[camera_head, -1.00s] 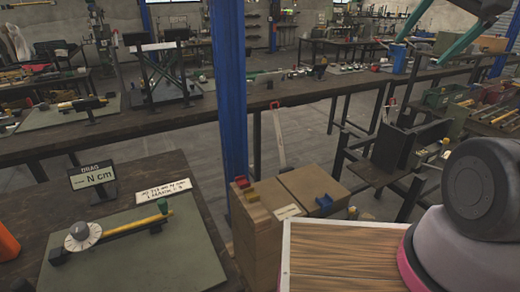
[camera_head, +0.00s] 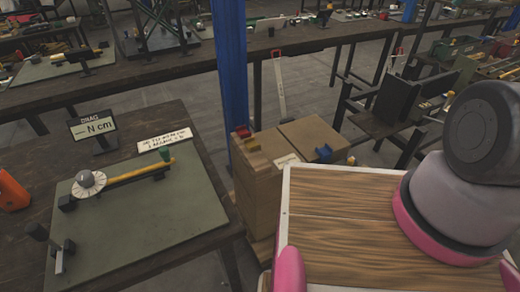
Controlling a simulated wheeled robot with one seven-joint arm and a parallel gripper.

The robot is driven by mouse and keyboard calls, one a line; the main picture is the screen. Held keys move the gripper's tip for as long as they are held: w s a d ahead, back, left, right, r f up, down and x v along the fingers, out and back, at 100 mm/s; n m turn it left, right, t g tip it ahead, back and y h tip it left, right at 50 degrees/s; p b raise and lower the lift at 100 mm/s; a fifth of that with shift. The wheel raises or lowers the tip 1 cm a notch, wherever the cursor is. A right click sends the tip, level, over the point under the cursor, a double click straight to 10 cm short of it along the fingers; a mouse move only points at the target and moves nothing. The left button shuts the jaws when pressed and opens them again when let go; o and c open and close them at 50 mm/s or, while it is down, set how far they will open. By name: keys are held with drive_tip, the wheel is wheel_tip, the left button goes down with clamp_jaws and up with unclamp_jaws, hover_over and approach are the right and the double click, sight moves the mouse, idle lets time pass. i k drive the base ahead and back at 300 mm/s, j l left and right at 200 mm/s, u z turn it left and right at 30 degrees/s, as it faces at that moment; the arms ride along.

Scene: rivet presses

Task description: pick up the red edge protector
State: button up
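The red edge protector (camera_head: 242,132) is a small red piece on the top left back corner of a cardboard box (camera_head: 262,195). It sits just behind a yellow piece (camera_head: 252,144) of similar size. A blue piece (camera_head: 323,153) sits farther right on the adjoining box top. My arm's grey and pink links fill the right side of the view. My gripper is not in view, so its state is hidden.
A blue post (camera_head: 231,75) stands directly behind the boxes. At left is a dark workbench (camera_head: 130,125) with a green mat (camera_head: 185,210), a "DRAG" display (camera_head: 93,125) and a yellow rod (camera_head: 140,173). A long bench (camera_head: 170,75) runs across the back.

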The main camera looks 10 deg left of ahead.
sight(242, 131)
drive_tip(key=i+l+u, duration=0.15)
drive_tip(key=l+u, duration=0.25)
drive_tip(key=i+l+u, duration=0.15)
drive_tip(key=u, duration=0.2)
drive_tip(key=l+u, duration=0.75)
drive_tip(key=i+l, duration=0.05)
